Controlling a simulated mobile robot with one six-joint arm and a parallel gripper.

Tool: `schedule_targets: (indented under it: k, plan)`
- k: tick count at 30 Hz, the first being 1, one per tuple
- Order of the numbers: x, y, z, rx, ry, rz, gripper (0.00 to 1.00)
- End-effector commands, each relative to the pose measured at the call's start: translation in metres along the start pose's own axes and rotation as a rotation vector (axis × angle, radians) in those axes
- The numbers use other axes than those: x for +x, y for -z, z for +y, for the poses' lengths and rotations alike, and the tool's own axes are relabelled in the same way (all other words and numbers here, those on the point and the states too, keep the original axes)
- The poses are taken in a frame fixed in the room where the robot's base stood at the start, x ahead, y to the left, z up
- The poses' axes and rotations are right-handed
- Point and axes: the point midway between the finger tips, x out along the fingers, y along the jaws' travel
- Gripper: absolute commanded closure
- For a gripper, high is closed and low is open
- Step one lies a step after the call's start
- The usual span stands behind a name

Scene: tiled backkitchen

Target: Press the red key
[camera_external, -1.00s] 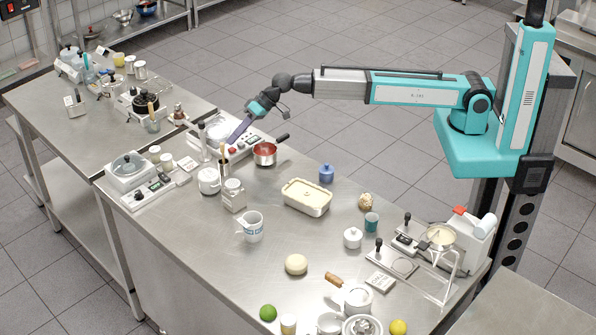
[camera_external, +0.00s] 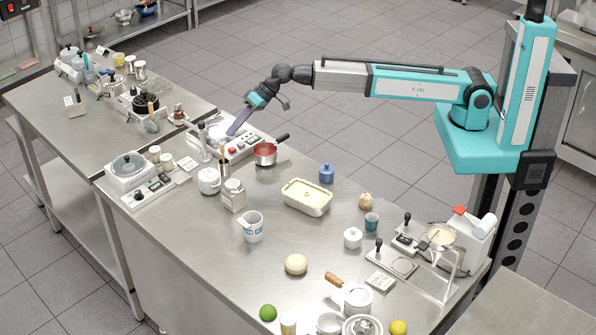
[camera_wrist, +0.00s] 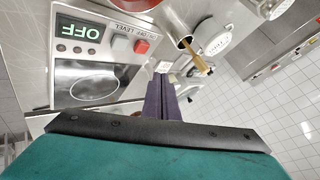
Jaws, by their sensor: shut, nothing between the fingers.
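The red key (camera_wrist: 141,46) is a small raised square on a light grey appliance with a green display (camera_wrist: 82,33) that reads OFF, upside down in the wrist view. A pale key (camera_wrist: 120,43) sits beside it, near the lettering ON-OFF and LEVEL. In the external view the red key (camera_external: 232,150) shows on the appliance's front strip, left of a red saucepan (camera_external: 265,152). My gripper (camera_external: 230,134) is shut and empty, its purple fingers slanting down to the left above the appliance, apparently clear of the key. The fingers also show in the wrist view (camera_wrist: 161,84).
A butter dish (camera_external: 306,197) and a blue jar (camera_external: 326,173) stand to the right. The counter between them is mostly clear.

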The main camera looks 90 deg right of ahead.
Motion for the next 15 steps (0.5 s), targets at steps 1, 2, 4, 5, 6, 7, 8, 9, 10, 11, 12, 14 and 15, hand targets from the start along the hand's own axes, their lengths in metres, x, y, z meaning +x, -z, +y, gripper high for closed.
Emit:
schedule_targets:
  k: [1, 2, 4, 5, 6, 7, 8, 9, 10, 11, 12, 14, 15]
  plan:
    - [-0.004, 0.003, -0.003, 0.000, 0.000, 0.001, 1.00]
    - [-0.005, 0.004, -0.004, 0.000, 0.000, 0.001, 1.00]
    - [-0.008, 0.006, -0.006, 0.000, 0.000, 0.001, 1.00]
    - [-0.010, 0.007, -0.007, 0.000, 0.000, 0.001, 1.00]
    - [-0.011, 0.009, -0.009, 0.000, 0.000, 0.001, 1.00]
    - [-0.013, 0.010, -0.009, 0.000, 0.000, 0.001, 1.00]
    - [-0.014, 0.011, -0.010, -0.001, 0.000, 0.001, 1.00]
    - [-0.015, 0.011, -0.011, 0.000, 0.000, 0.001, 1.00]
    - [-0.016, 0.012, -0.012, 0.000, 0.000, 0.001, 1.00]
    - [-0.017, 0.012, -0.012, 0.000, 0.000, 0.001, 1.00]
    - [-0.017, 0.013, -0.013, 0.000, 0.000, 0.001, 1.00]
    - [-0.018, 0.013, -0.013, 0.000, 0.000, 0.000, 1.00]
    - [-0.017, 0.013, -0.013, 0.000, 0.000, 0.000, 1.00]
